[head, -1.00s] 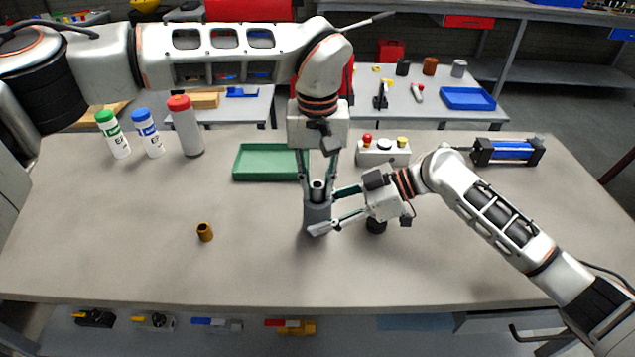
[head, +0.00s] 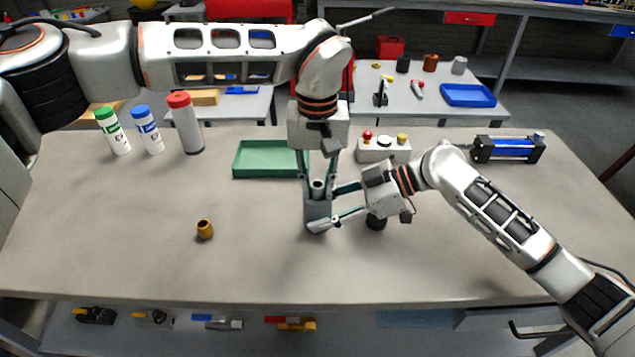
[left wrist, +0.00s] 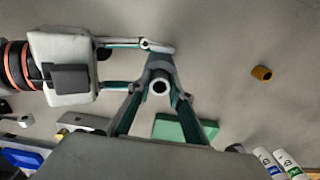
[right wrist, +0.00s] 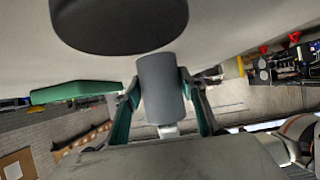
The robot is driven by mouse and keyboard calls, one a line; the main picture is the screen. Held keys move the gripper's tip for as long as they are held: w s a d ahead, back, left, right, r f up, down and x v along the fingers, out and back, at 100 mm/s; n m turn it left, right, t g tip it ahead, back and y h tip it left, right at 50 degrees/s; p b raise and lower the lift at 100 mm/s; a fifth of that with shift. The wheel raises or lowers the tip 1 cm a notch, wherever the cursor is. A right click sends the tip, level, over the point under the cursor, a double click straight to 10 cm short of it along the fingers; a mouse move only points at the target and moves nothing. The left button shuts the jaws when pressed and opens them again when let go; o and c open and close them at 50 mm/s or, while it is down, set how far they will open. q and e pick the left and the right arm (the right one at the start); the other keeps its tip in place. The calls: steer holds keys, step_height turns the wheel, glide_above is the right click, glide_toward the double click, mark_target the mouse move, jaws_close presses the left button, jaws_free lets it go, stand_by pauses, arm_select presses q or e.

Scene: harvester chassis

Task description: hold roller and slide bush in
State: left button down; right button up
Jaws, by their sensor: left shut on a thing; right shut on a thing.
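A grey roller (head: 318,211) stands upright near the table's middle; in the right wrist view it is a plain grey cylinder (right wrist: 160,88). My right gripper (head: 326,207) is shut on its sides, coming from the right. A narrower, lighter tube-shaped bush (head: 317,185) sticks out of the roller's top. My left gripper (head: 318,180) points straight down from above and is shut on this bush. In the left wrist view the bush shows as a pale ring (left wrist: 160,86) with a dark bore, over the roller. How deep it sits is hidden.
A brass-coloured sleeve (head: 204,229) stands left on the table (head: 120,255). A black round part (head: 376,223) is close beside my right gripper. A green tray (head: 262,175), a button box (head: 383,156), several bottles and a blue cylinder (head: 508,149) are behind. The front is clear.

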arm_select(q)
steer(key=shift+s+f, duration=0.1)
steer(key=shift+f, duration=0.4)
arm_select(e)
steer(key=shift+s+a, duration=0.1)
arm_select(q)
steer(key=c, duration=1.8)
jaws_free()
steer(key=shift+c, duration=0.2)
steer(key=shift+o, duration=0.6)
steer(key=shift+f, duration=0.1)
step_height(320, 180, up, 12)
steer(key=shift+r, duration=0.25)
steer(key=shift+d, duration=0.1)
arm_select(e)
steer(key=o, duration=1.7)
steer(key=shift+c, duration=0.2)
